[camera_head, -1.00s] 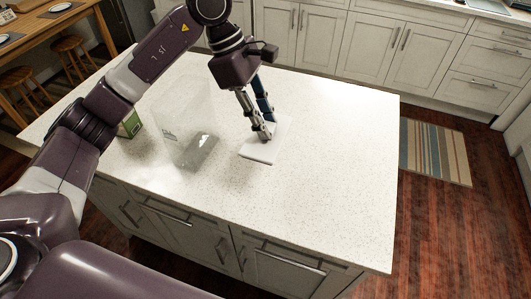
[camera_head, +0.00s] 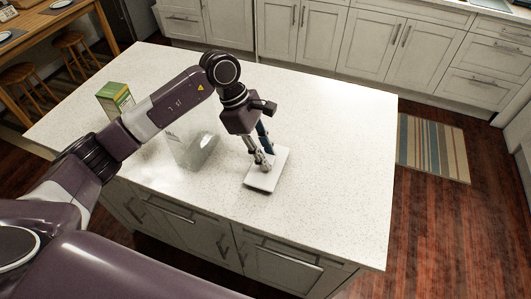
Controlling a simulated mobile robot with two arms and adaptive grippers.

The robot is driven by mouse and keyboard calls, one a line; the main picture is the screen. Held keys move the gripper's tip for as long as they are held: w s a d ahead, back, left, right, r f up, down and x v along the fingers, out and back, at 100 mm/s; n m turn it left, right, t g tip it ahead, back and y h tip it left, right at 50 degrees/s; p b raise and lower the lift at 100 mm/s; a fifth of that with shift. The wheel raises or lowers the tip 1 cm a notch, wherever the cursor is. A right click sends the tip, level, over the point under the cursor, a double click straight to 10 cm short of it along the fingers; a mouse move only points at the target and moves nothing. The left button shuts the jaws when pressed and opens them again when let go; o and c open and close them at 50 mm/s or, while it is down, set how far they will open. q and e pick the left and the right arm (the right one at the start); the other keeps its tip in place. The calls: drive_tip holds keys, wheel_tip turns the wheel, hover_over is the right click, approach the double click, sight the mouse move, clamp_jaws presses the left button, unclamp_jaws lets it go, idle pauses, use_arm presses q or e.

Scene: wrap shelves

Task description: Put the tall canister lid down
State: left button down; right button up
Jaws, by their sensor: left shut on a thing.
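The tall canister lid (camera_head: 274,180) is a flat white rectangular piece over the island countertop, right of the clear canister. My left gripper (camera_head: 264,165) points down and is shut on the lid's upper side; its fingers hide part of it. I cannot tell whether the lid touches the countertop or hangs just above it. The tall clear canister (camera_head: 194,152) stands upright on the countertop to the left, partly behind my left arm, with its top hidden. My right gripper is not in view.
The speckled white island countertop (camera_head: 335,150) is clear right of the lid and behind it. A green box (camera_head: 113,98) stands at the left, partly covered by my left arm. The countertop's front edge lies a little in front of the lid.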

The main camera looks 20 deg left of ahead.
use_arm(q)
drive_tip(key=shift+f, duration=0.1)
drive_tip(key=c, duration=1.6)
unclamp_jaws()
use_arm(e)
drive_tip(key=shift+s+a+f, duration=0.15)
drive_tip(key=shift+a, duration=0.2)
use_arm(q)
drive_tip(key=shift+r, duration=0.2)
drive_tip(key=shift+w+a+r, duration=0.1)
drive_tip(key=shift+a+r, duration=0.1)
drive_tip(key=shift+r, duration=0.05)
drive_tip(key=b+v, duration=0.3)
drive_tip(key=v, duration=0.8)
drive_tip(key=shift+r+b, duration=0.15)
drive_tip(key=shift+b, duration=0.25)
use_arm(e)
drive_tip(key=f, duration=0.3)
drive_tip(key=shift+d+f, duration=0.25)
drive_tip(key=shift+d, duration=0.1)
